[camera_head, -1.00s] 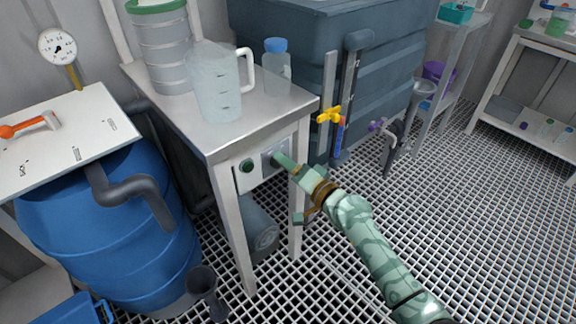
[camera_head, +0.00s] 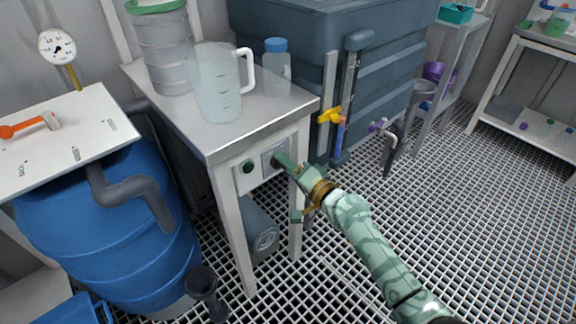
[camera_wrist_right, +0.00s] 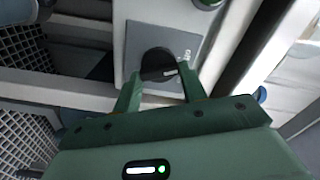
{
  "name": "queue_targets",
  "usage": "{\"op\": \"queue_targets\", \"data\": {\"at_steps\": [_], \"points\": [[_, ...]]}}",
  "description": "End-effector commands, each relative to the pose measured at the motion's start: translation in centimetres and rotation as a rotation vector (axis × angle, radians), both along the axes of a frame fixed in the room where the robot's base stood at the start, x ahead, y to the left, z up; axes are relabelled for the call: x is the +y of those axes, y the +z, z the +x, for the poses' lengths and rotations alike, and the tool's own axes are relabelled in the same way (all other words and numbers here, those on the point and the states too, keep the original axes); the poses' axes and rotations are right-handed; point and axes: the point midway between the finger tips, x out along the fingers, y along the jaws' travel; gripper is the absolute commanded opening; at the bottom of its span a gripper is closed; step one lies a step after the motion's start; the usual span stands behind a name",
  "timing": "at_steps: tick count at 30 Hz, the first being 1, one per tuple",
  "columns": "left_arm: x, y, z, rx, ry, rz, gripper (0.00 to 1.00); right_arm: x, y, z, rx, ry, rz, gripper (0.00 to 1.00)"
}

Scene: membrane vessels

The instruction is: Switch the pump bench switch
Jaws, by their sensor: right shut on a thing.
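The pump bench switch is a black round knob (camera_wrist_right: 158,64) with a pale mark, on a grey plate (camera_wrist_right: 185,38) on the bench's front panel. In the wrist view it sits between the fingertips of my right gripper (camera_wrist_right: 160,82), which is shut on it. Lettering beside the knob is too small to read. In the head view my right gripper (camera_head: 281,160) reaches the panel (camera_head: 244,183) from the lower right and hides most of the knob. A green button (camera_head: 247,167) is left of it. My left gripper is not in view.
The metal bench top (camera_head: 215,130) above holds a clear jug (camera_head: 217,90), a blue-capped bottle (camera_head: 276,70) and stacked sieves (camera_head: 163,50). A bench leg (camera_head: 296,215) is close to the gripper. A blue barrel (camera_head: 110,235) stands left. The grated floor to the right is open.

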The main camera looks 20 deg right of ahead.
Motion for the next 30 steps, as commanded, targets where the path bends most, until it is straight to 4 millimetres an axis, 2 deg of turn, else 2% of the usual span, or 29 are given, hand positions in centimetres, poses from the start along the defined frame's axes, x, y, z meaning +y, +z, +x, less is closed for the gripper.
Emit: {"op": "queue_targets", "data": {"at_steps": [6, 21, 30], "points": [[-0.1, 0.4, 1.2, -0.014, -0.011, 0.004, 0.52, -0.1, -0.3, 0.0, 0.058, -0.001, 0.15, 0.19], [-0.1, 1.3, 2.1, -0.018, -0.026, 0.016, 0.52, -0.1, -0.5, 0.0, 0.217, -0.002, 0.589, 0.19], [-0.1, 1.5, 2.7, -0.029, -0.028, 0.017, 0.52, -0.1, -0.6, 0.0, 0.288, -0.003, 0.788, 0.19]]}}
